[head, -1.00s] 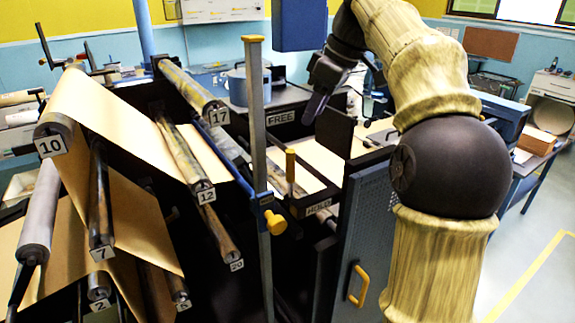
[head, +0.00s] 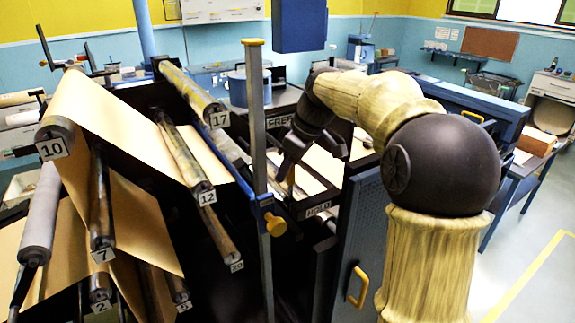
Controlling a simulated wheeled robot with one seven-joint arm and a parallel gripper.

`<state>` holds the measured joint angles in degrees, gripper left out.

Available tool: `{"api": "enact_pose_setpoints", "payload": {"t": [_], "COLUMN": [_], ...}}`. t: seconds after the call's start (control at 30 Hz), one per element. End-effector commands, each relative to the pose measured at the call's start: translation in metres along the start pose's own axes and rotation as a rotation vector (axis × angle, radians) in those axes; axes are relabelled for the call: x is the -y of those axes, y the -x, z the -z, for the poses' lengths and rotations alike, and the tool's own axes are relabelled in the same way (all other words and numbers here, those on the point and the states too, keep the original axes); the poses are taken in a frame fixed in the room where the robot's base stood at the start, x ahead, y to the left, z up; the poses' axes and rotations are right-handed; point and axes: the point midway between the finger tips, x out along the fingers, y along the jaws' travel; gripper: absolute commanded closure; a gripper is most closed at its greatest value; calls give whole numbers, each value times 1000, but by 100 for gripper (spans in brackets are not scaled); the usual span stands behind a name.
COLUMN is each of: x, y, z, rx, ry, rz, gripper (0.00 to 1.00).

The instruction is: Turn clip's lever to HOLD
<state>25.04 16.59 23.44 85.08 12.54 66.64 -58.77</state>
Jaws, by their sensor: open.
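The clip's frame has a FREE plate (head: 280,121) at its far end and a HOLD plate (head: 318,208) at its near end. The clip's yellow-gripped lever is now almost wholly hidden by my gripper. My gripper (head: 288,168) points down and to the left over the lever's place, between the two plates. Its jaws are open. I cannot tell whether the fingers touch the lever or straddle it.
A grey post (head: 257,130) with a yellow knob (head: 275,223) stands close left of my gripper. Numbered rollers with kraft paper (head: 130,130) fill the left. A dark panel with a yellow handle (head: 358,287) stands below my arm.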

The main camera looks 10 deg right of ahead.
Motion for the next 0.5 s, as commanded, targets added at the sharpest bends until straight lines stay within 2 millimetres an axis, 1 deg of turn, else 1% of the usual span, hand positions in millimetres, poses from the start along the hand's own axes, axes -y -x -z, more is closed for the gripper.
{"api": "enact_pose_setpoints", "payload": {"t": [0.1,0.33,0.37,0.4,0.47,0.5], "x": [0,0,0,0,0,0], "y": [-6,-6,-6,-6,-6,-6], "z": [0,0,0,0,0,0], "rx": [0,0,0,0,0,0], "ry": [1,0,0,0,0,0], "rz": [0,0,0,0,0,0], "gripper": [59,59,62,70,82,90]}}
